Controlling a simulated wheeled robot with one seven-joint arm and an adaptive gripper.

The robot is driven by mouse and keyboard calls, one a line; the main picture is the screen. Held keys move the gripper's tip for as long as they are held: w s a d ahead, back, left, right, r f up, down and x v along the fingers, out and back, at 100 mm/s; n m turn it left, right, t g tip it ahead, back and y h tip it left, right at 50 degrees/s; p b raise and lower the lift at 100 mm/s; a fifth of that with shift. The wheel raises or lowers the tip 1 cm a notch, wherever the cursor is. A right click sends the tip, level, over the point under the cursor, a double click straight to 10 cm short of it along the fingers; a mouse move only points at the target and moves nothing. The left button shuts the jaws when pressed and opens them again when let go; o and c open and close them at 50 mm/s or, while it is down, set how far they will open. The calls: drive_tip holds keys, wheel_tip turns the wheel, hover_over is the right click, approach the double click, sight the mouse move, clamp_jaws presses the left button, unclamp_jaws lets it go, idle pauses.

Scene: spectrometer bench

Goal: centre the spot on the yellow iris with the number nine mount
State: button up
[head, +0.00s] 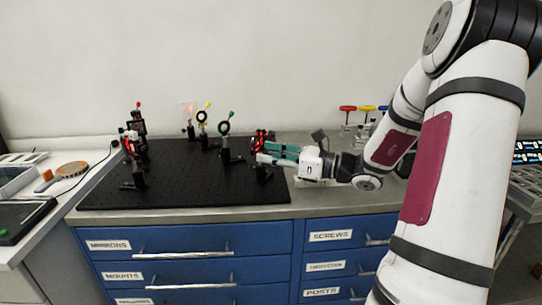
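The yellow iris (202,117) is a small dark ring with a yellow tip, standing on a post towards the back of the black breadboard. A faint reddish glow (190,107) shows just left of it, near a small post; I cannot tell whether any light falls on the iris itself. A red and black mount (261,139) stands near the board's right side; no number is readable on any mount. My gripper (261,153) is right beside this mount, with its teal and white fingers pointing left. I cannot tell whether they touch it or grip anything.
A green-tipped iris (224,129) stands on a post between the yellow iris and my gripper. More red and black mounts (132,142) stand at the left of the breadboard (190,188). Coloured-handled tools (347,109) stand at the back right. The board's front middle is clear.

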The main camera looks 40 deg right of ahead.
clamp_jaws()
idle(0.3)
drive_tip(key=shift+f+n+b, duration=0.1)
drive_tip(key=shift+n+b, duration=1.4)
drive_tip(key=shift+n, duration=2.1)
unclamp_jaws()
